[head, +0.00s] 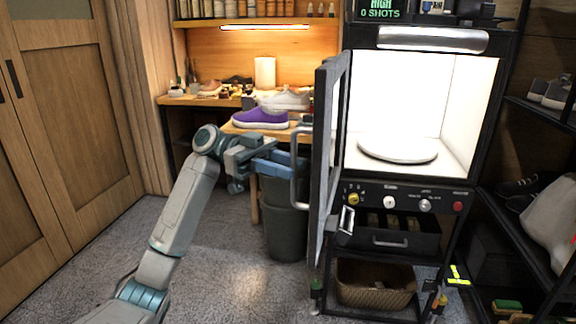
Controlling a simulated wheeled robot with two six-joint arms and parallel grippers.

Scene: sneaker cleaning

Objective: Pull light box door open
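The light box (470,115) stands right of centre, its bright white inside in full view. Its dark-framed door (325,150) is swung out toward me at the box's left side and shows nearly edge-on. A light-coloured upright handle (294,188) is on the door's left face. My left gripper (290,164) reaches in from the left, its blue fingers at the handle's middle. I cannot tell whether they grip the handle or only lie beside it. My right gripper is not in view.
A round white turntable (398,149) is inside the box, with a knob panel (405,200) below. A grey bin (285,225) stands behind the door. A purple sneaker (260,119) sits on the bench behind. A shoe rack is at right. Floor at front left is clear.

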